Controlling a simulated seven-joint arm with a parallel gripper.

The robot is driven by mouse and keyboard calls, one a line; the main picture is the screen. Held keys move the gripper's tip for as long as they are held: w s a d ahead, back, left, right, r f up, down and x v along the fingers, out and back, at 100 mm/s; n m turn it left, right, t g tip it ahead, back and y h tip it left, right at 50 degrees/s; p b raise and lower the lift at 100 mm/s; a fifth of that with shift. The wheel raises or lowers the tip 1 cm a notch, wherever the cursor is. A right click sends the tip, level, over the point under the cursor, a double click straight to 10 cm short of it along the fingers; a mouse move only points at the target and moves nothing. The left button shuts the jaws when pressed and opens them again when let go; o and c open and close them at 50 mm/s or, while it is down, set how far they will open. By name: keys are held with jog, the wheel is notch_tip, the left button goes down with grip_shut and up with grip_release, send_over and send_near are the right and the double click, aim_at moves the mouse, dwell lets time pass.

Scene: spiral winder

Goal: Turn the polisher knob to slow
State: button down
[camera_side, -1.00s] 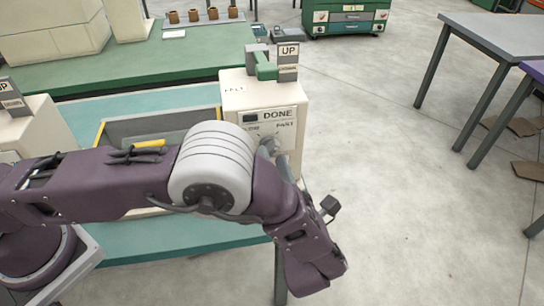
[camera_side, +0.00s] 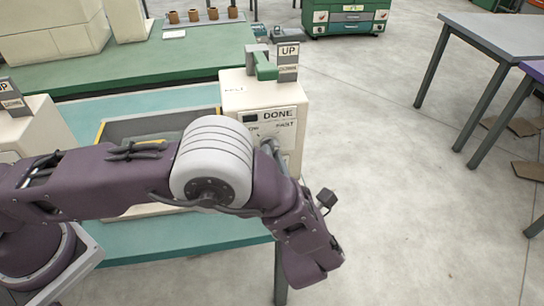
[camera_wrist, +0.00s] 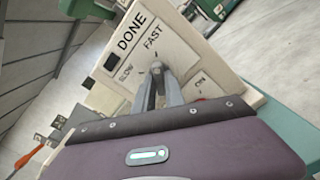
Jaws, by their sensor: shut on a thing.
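The polisher is a cream box (camera_side: 235,97) on the teal bench in the side view. Its front panel shows "DONE", "SLOW" and "FAST"; it also fills the middle of the wrist view (camera_wrist: 200,68). My gripper (camera_wrist: 158,76) reaches the panel with its two grey fingers close together, shut on the polisher knob (camera_wrist: 157,67) below the "SLOW" and "FAST" labels. The fingers cover most of the knob, so where it points cannot be told. In the side view my wrist hides much of the gripper (camera_side: 268,147) and the knob.
A green lever (camera_side: 264,66) and an "UP" sign (camera_side: 289,51) stand on top of the box. A red part (camera_wrist: 201,98) shows near the "ON" label in the wrist view. A grey tray (camera_side: 150,126) lies left of the box.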

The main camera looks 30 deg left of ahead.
jog(key=shift+n, duration=7.8)
jog(key=c, duration=1.4)
grip_release()
jog(key=v, duration=0.7)
